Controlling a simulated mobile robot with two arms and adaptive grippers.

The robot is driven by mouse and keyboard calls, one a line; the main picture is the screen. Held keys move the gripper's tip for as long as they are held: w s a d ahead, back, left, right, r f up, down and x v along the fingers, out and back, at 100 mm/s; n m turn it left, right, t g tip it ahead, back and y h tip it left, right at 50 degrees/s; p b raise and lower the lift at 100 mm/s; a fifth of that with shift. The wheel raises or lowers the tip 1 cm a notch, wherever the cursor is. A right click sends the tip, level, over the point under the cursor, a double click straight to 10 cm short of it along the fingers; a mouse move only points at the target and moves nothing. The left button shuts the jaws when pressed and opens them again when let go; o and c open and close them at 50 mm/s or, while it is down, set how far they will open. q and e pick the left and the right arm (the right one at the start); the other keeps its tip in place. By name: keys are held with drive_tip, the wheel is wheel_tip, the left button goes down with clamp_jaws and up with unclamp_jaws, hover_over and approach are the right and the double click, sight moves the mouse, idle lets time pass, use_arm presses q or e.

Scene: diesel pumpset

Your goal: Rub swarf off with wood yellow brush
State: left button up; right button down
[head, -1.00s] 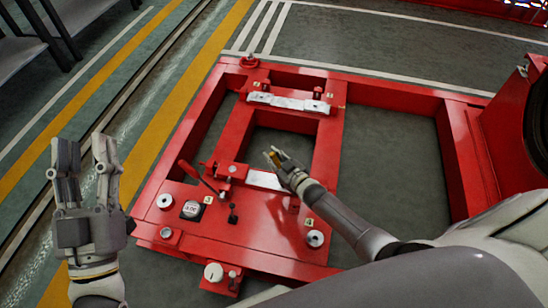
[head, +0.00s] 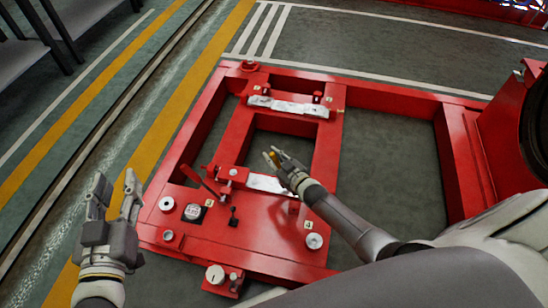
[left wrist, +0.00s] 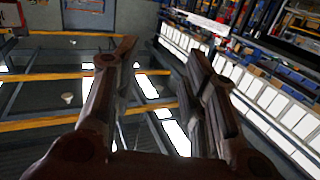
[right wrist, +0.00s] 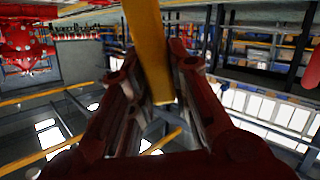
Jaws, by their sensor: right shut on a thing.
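My right gripper (head: 280,164) is shut on the yellow wood brush (right wrist: 148,50), whose yellow handle runs up between the fingers in the right wrist view. In the head view only a small yellow bit of the brush (head: 270,158) shows; its bristles cannot be made out. This gripper is over the red frame, just above a pale metal pad (head: 264,184). A second pale pad (head: 290,106) with small dark marks lies on the far crossbar. I cannot tell clearly which marks are swarf. My left gripper (head: 116,186) is open and empty, left of the frame.
The red pumpset frame (head: 330,150) has open gaps between its bars. A red lever (head: 200,180), a gauge (head: 193,212) and several knobs stand up from its near plate. A large red housing (head: 510,130) stands at right. The striped floor at left is clear.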

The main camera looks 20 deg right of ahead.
sight(274, 154)
drive_tip(key=shift+r+p, duration=0.45)
drive_tip(key=shift+r, duration=0.1)
drive_tip(key=shift+r+p, duration=0.9)
drive_tip(key=shift+r, duration=0.05)
drive_tip(key=shift+r+p, duration=0.6)
use_arm(q)
drive_tip(key=s+a+f+g+y, duration=0.2)
drive_tip(key=s+a+f+g, duration=0.1)
drive_tip(key=s+f+g, duration=0.3)
drive_tip(key=s+a+f+g+y+p, duration=0.1)
drive_tip(key=s+a+f+g, duration=0.2)
drive_tip(key=s+f+g, duration=0.4)
drive_tip(key=shift+s+a+f+n+y, duration=0.35)
drive_tip(key=shift+s+f, duration=0.65)
drive_tip(key=shift+s, duration=1)
use_arm(e)
drive_tip(key=shift+r, duration=0.6)
